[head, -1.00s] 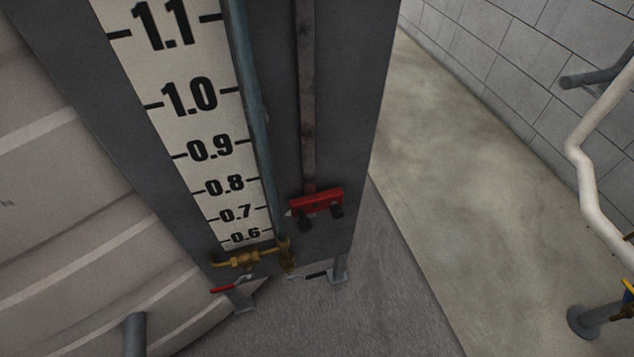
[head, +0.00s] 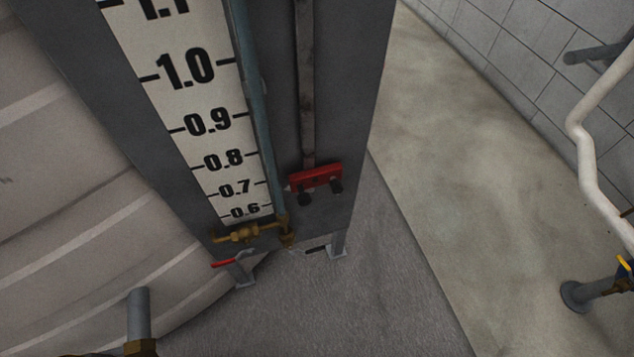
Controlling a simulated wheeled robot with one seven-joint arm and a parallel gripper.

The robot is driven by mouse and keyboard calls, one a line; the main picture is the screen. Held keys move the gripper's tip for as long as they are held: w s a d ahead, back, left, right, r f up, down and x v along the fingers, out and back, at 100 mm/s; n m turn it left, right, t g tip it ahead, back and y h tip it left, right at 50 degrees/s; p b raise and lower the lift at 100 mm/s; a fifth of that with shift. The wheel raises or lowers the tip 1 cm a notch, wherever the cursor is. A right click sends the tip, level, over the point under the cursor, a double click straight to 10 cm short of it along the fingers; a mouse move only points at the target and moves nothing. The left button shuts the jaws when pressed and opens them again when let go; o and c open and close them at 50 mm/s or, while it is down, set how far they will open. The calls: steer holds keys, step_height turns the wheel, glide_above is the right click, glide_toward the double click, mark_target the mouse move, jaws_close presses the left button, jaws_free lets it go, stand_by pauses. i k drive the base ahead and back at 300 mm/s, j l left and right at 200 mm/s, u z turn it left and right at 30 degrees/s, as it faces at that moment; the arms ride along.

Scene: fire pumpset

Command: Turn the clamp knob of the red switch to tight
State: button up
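The red switch (head: 315,178) is a small red block at the lower end of a dark vertical rail (head: 306,90), on the grey panel to the right of the level scale. Two dark knobs stick out from its lower edge, a left knob (head: 305,198) and a right knob (head: 336,187). I cannot tell from here which of them is the clamp knob or how tight either one is. A small pale pointer shows at the switch's left end. My gripper is not in view.
The white level scale (head: 208,123) and a blue-grey tube (head: 258,110) stand left of the switch. Below are brass valve fittings (head: 245,233) and a red lever (head: 223,263). A white pipe (head: 583,140) runs at right. The floor (head: 450,180) between is clear.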

mark_target(335, 185)
steer(key=l+u, duration=0.15)
steer(key=u, duration=0.2)
steer(key=k+l+u, duration=0.1)
steer(key=u, duration=0.25)
steer(key=k+l+u, duration=0.1)
steer(key=u, duration=0.25)
steer(key=k, duration=0.05)
